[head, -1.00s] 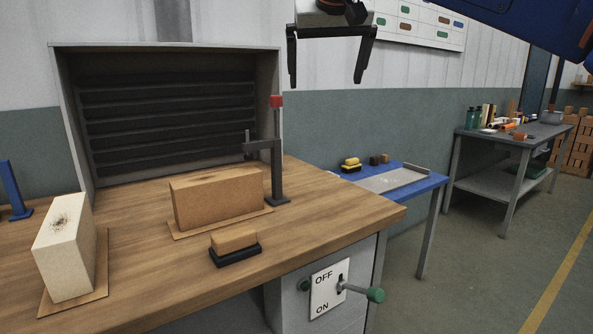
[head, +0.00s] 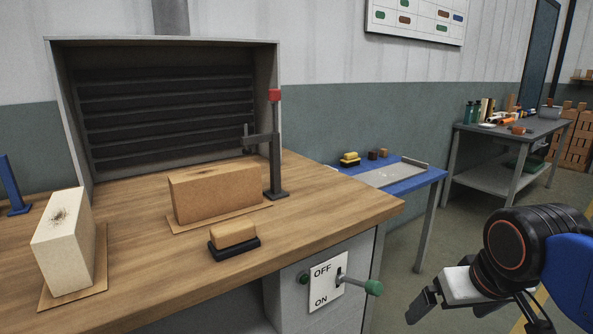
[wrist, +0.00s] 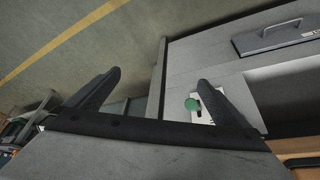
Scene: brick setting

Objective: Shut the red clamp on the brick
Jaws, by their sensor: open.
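The red clamp (head: 276,165) is a dark post on a flat foot on the wooden bench, with an upright red-tipped handle. Its short arm reaches left, its dark spindle standing above the brick's right end with a visible gap. The tan brick (head: 214,196) stands on a thin board beside the post and has a dark smudge on top. My gripper (head: 478,321) is at the lower right of the head view, open and empty, well away from the clamp. In the wrist view its spread fingers (wrist: 160,78) show; the clamp and brick are not seen there.
A pale brick (head: 62,245) stands at the bench's left, with a brush (head: 234,240) in front of the tan brick. A green-knobbed lever (head: 373,288) juts from the OFF/ON plate on the bench front. A grey hood (head: 160,43) stands behind. A blue table (head: 425,177) is at right.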

